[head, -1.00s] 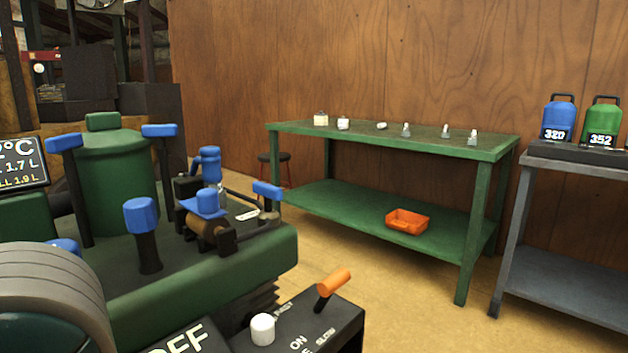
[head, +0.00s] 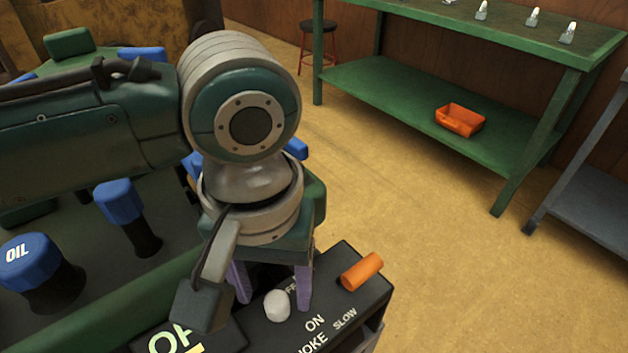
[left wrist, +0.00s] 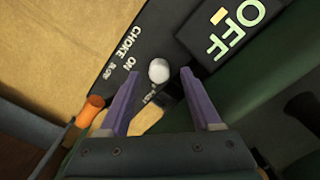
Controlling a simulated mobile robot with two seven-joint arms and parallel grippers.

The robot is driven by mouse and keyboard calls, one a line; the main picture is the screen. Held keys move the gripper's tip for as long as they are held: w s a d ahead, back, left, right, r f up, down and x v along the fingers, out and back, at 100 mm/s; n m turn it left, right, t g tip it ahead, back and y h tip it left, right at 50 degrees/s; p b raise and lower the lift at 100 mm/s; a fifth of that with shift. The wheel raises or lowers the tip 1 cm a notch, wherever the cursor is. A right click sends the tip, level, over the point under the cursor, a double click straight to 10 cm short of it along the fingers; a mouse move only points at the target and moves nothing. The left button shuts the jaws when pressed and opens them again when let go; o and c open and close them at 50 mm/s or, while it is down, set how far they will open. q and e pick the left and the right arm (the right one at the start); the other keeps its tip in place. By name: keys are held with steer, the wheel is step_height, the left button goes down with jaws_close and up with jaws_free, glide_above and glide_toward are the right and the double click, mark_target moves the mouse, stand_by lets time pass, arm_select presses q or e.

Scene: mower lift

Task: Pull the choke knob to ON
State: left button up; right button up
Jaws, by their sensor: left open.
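The white choke knob (head: 277,305) stands on the black control panel (head: 262,335), near the words ON and CHOKE. My left gripper (head: 272,300) points down over the panel with its purple fingers open, close behind the knob. In the left wrist view the knob (left wrist: 159,71) lies just beyond the fingertips and between their lines, with nothing gripped. I cannot tell whether the fingers touch it. The right gripper does not show.
An orange lever (head: 362,271) stands on the panel close to the right of my left gripper. Blue-capped parts (head: 118,201) rise on the green machine at left. A green bench (head: 400,88) with an orange tray (head: 460,120) stands beyond open floor.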

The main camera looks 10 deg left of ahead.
arm_select(q)
steer(key=shift+f, duration=0.8)
jaws_close()
stand_by(0.9)
